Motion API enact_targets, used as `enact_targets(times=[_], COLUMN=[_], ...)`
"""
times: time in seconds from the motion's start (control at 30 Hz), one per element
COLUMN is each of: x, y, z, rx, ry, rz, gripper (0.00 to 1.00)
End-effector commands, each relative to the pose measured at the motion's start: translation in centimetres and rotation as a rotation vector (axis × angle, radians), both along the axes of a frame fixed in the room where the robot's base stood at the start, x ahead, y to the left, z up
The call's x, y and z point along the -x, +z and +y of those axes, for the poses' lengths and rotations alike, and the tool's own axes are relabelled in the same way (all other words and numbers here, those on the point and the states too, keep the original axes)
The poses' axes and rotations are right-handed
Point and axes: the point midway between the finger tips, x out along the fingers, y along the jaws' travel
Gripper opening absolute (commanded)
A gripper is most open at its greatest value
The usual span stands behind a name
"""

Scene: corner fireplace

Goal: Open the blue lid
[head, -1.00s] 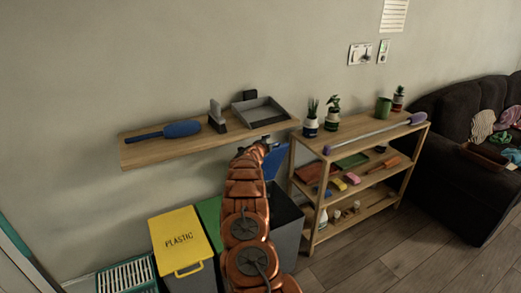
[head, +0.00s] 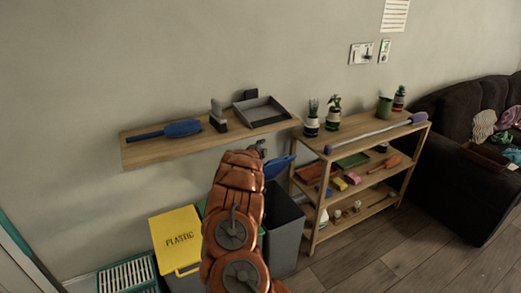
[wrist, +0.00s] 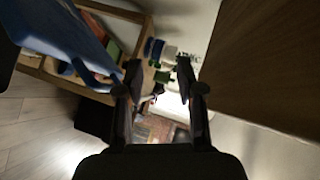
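The blue lid (head: 280,166) stands raised and tilted above the dark grey bin (head: 287,230), whose opening partly shows. In the wrist view the blue lid (wrist: 68,32) fills the upper left, beside the left finger. My gripper (wrist: 159,68) is open, with nothing between its fingers. In the head view my gripper (head: 259,148) is small and partly hidden behind my arm, just above and left of the lid. I cannot tell whether a finger touches the lid.
A wall shelf (head: 155,152) with a blue brush and a grey tray (head: 262,111) is close above the bins. The yellow plastic bin (head: 180,240) is on the left. A wooden rack (head: 318,190) stands close on the right. Floor is clear in front of the rack.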

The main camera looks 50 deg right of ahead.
Motion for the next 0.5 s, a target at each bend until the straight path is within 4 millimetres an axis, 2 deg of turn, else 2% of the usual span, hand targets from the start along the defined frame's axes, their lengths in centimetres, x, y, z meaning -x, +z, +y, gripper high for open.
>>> enact_targets(times=[0.23,0.5], x=[0.6,0.8], y=[0.4,0.6], z=[1.5,1.9], rx=[-0.002,0.001], ry=[0.000,0.001], rz=[-0.001,-0.003], gripper=[0.37,0.37])
